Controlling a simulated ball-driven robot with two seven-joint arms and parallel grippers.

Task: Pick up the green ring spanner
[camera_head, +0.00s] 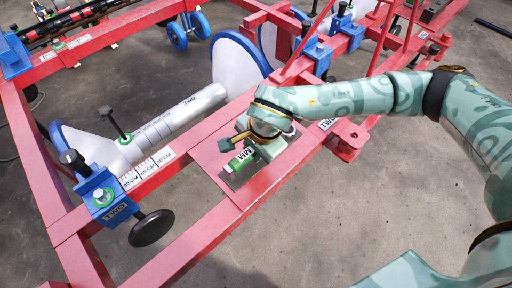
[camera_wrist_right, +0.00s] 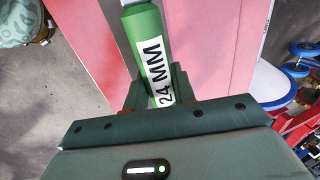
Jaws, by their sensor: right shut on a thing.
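The green ring spanner (camera_head: 241,160) has a white label reading MM and lies over a flat plate on the red frame, seen in the head view. In the right wrist view its green handle (camera_wrist_right: 143,30) carries a "24 MM" label, and a pale metal part shows at the top edge. My right gripper (camera_wrist_right: 157,88) is shut on the handle, with a dark finger on each side of it. In the head view my right gripper (camera_head: 238,151) comes down over the spanner and hides part of it. I cannot tell whether the spanner touches the plate. My left gripper is not in view.
The red planter frame (camera_head: 195,245) surrounds the spot. A blue clamp (camera_head: 104,193) with a black knob (camera_head: 151,228) stands at the left. A white cylinder (camera_head: 178,118) with blue-edged discs lies behind. Bare concrete floor (camera_head: 330,215) is clear in front.

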